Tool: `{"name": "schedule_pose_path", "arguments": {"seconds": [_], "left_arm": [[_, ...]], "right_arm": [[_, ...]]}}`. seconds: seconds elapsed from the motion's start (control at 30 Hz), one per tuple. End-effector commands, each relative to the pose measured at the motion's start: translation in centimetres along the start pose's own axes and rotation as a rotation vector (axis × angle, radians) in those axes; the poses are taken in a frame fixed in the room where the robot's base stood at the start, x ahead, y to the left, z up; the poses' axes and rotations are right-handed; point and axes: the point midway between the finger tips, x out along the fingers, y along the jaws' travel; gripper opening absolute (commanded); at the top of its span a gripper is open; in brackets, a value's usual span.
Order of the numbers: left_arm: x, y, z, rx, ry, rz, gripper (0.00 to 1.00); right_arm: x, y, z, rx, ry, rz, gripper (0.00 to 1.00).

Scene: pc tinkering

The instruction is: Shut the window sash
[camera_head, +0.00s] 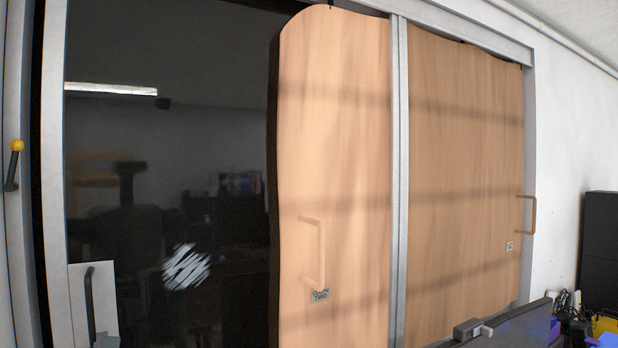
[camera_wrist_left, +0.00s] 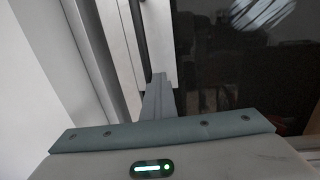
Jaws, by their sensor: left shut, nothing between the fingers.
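The window sash has a pale grey stile (camera_head: 53,180) and dark glass (camera_head: 170,140). A dark strip shows between the stile and the outer frame (camera_head: 14,240) at the left. A black upright handle (camera_head: 90,305) sits on a light plate low on the sash. It also shows at the top of the left wrist view (camera_wrist_left: 138,25). My left gripper (camera_head: 107,341) barely shows at the bottom edge of the head view, just right of the handle's lower end. In the left wrist view its fingers (camera_wrist_left: 158,92) are together and empty, close to the handle; contact cannot be told. My right gripper is out of view.
Wood-grain panels (camera_head: 335,150) and (camera_head: 465,180) with pale handles fill the middle and right, split by a grey post (camera_head: 399,180). A yellow-knobbed lever (camera_head: 14,160) is on the far-left frame. A dark screen (camera_head: 515,325) and clutter (camera_head: 590,325) stand at lower right.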

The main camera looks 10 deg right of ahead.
Motion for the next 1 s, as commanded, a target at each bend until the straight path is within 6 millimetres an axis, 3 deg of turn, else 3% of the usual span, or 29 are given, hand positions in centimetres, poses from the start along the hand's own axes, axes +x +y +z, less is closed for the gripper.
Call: {"name": "schedule_pose_path", "arguments": {"seconds": [0.6, 1.0], "left_arm": [[0.4, 3.2, 0.0, 0.000, -0.001, 0.003, 0.00], [0.2, 2.1, 0.0, -0.001, 0.000, 0.001, 0.00]], "right_arm": [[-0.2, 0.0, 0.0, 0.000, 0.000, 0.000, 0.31], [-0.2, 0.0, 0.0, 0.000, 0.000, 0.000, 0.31]]}}
